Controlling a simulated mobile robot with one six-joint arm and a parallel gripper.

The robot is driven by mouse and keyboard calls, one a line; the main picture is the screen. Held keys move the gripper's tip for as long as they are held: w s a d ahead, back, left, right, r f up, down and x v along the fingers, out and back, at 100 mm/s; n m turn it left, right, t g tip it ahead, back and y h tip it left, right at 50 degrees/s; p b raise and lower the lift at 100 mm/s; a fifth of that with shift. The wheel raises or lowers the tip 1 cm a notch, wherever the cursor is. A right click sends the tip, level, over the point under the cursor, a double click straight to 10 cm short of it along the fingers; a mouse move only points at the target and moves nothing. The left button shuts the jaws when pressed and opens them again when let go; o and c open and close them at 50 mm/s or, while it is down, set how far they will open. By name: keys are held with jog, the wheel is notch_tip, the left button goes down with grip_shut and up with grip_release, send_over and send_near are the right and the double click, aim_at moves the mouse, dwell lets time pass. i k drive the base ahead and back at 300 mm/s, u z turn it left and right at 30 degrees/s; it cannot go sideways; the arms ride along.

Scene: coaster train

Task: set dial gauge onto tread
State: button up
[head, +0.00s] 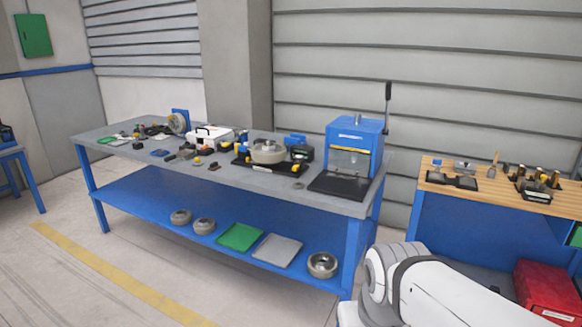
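A grey wheel-like round part (267,151) sits on a black base plate (241,160) on the long blue workbench, left of the blue press. It may carry the tread, but I cannot tell at this size. I cannot pick out the dial gauge for certain among the small items on the bench. My gripper is outside the view; only a white link of my arm shows at the bottom right.
The long workbench (340,205) has a blue press (352,140) at its right end. Its lower shelf (150,190) holds round parts, a green tray (239,237) and a grey tray (277,251). A wood-topped bench (455,193) and red box (546,290) stand right. Floor at left front is clear.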

aim_at(299, 162)
jog(key=u, duration=0.4)
jog(key=i, duration=2.6)
jog(key=z, duration=0.3)
